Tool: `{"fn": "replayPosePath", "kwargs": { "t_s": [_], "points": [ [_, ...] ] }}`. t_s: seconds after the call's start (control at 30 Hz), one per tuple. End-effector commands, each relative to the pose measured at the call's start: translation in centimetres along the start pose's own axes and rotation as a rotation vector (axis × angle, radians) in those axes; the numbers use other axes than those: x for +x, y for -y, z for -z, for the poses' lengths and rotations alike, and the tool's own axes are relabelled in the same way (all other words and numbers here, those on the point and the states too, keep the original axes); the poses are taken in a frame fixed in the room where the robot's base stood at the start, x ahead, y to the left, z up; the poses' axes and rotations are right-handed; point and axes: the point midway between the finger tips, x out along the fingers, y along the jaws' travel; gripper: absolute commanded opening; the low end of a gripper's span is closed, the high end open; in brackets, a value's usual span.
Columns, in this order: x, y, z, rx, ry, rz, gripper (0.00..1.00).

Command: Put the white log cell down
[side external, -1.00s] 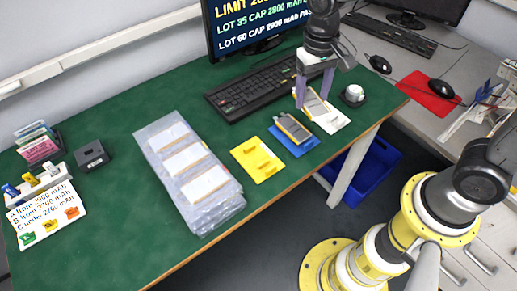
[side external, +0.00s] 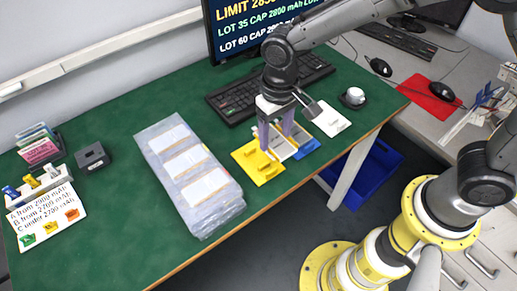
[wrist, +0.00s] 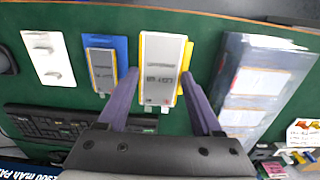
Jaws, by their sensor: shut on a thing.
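My gripper (side external: 275,138) is shut on a flat silver pouch cell (wrist: 160,68) with yellow edges and printed text. In the wrist view the cell lies between my two purple fingers and looks larger than the other cell, so it appears raised. It overlaps the yellow cradle (wrist: 187,68), whose right edge shows; the cradle (side external: 262,172) also shows below my fingers in the side view. The exact gap under the cell cannot be told. The white cradle (side external: 329,118) is empty; it also shows in the wrist view (wrist: 48,58).
A second cell (wrist: 103,68) lies on the blue cradle (wrist: 92,42) beside the held one. A clear bag with white labelled packs (side external: 190,175) lies to the left. The keyboard (side external: 230,103) and the monitor (side external: 250,25) stand behind. The table's front edge is close.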

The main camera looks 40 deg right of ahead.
Motion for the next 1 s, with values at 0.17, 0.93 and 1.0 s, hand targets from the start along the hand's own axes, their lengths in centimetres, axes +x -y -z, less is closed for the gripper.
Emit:
{"fn": "replayPosePath", "kwargs": {
  "t_s": [0.17,0.93,1.0],
  "points": [
    [3.2,1.1,2.0,0.0,0.004,-0.002,0.18],
    [8.4,1.9,3.6,0.001,0.002,-0.001,0.18],
    [8.4,1.9,3.5,0.001,0.003,-0.002,0.8]
  ]
}}
